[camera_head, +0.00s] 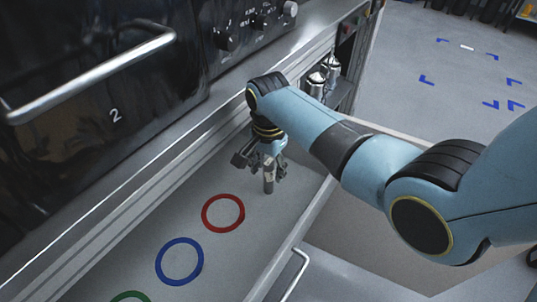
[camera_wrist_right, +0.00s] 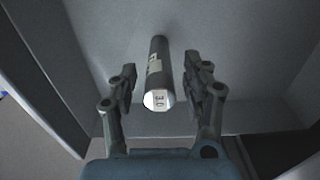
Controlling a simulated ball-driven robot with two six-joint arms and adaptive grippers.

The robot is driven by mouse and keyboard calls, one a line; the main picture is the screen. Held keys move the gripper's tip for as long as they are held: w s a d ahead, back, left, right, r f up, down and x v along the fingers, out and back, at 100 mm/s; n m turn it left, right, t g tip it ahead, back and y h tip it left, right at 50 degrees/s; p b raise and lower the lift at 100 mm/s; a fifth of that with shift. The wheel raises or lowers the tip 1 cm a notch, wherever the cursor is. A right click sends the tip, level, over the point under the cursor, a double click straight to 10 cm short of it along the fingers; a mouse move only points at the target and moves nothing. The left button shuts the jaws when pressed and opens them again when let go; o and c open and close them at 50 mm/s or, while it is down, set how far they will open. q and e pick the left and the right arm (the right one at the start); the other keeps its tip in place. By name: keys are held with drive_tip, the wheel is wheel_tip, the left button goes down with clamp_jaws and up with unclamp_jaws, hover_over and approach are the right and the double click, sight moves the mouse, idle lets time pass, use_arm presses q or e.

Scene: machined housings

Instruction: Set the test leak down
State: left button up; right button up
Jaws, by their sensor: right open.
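The test leak (camera_head: 268,184) is a slim dark grey cylinder, standing upright on the grey surface below my right gripper in the head view. In the right wrist view the test leak (camera_wrist_right: 159,72) shows a pale label on its side and a white end face with printed characters. My right gripper (camera_head: 262,164) is open around its upper part. In the right wrist view the fingers of my right gripper (camera_wrist_right: 162,88) stand on either side of it, with a gap visible on both sides. My left gripper is not in view.
A red ring (camera_head: 223,197), a blue ring (camera_head: 202,263) and a partly cut-off green ring (camera_head: 130,296) are marked on the grey surface, with free room around them. A dark cabinet front with a bar handle (camera_head: 90,75) rises on the left. A raised edge (camera_head: 290,232) borders the surface.

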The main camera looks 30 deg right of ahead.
wheel_tip(320, 180, up, 12)
drive_tip(key=shift+f+p, duration=0.15)
drive_tip(key=shift+p, duration=0.45)
